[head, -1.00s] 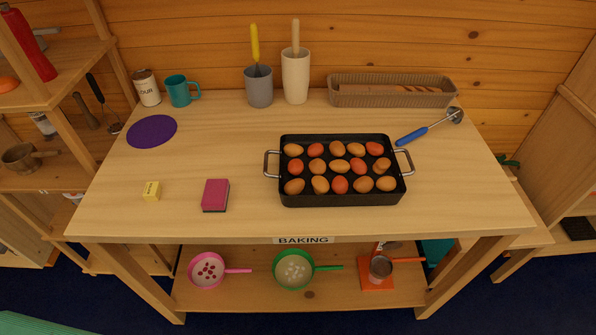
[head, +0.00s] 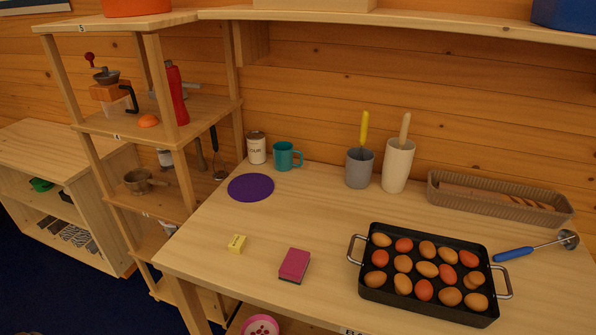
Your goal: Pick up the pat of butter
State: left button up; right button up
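Neither of my grippers shows in the head view.
A black tray of eggs (head: 425,310) stands at the right. A flour tin (head: 256,148), teal mug (head: 287,156), grey cup (head: 359,168) and white cup (head: 397,165) stand at the back. A shelf unit (head: 160,190) adjoins the table's left. Space around the butter is clear.

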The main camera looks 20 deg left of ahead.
aim_at(237, 245)
jog(key=u, duration=1.25)
